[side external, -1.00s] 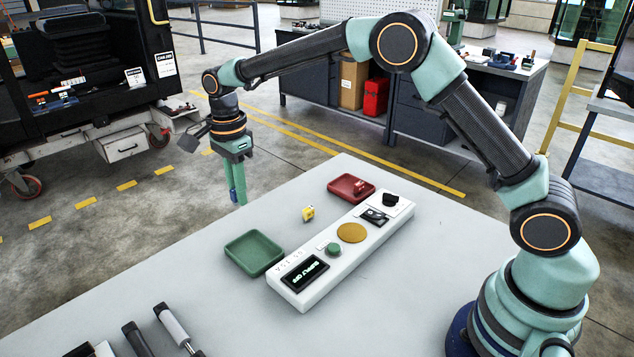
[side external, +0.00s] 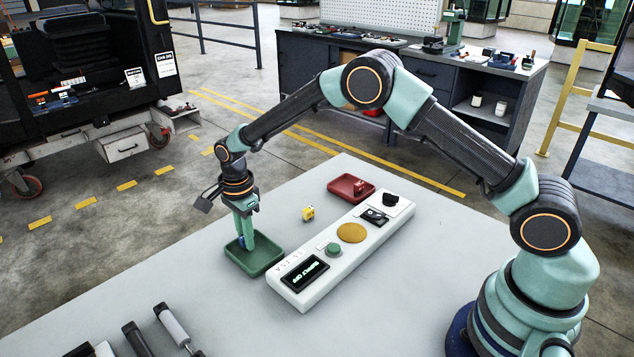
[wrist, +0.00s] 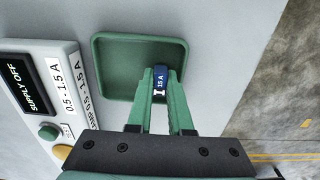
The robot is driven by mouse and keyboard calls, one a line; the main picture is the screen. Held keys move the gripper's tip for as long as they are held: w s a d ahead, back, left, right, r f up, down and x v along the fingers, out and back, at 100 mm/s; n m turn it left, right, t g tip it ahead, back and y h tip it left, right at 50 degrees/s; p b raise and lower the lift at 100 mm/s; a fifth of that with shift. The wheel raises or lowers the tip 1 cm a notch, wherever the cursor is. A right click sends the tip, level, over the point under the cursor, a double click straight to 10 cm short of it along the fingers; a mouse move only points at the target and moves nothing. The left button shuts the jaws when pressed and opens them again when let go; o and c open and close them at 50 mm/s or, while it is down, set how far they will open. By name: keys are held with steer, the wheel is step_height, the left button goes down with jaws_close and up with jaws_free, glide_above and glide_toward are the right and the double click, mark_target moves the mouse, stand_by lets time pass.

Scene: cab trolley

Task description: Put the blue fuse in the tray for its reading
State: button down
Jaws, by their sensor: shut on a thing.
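My gripper (side external: 246,243) is shut on the blue fuse and points down over the green tray (side external: 270,255). In the wrist view the blue fuse (wrist: 160,82), with white marking that looks like 15 A, sits between the two fingertips (wrist: 160,103). It is over the right part of the green tray (wrist: 118,68), near its right wall. I cannot tell whether it touches the tray floor. The tray is otherwise empty where it shows. The white tester (side external: 340,250) stands just right of it; its display (side external: 305,271) reads SUPPLY OFF.
A red tray (side external: 341,188) with a red item (side external: 360,186) in it stands farther back. A yellow block (side external: 308,213) lies on the table between the trays. Several dark and white tools lie at the front left (side external: 172,322). The table front is otherwise clear.

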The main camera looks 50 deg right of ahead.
steer(key=shift+f, duration=0.15)
steer(key=c, duration=1.1)
jaws_free()
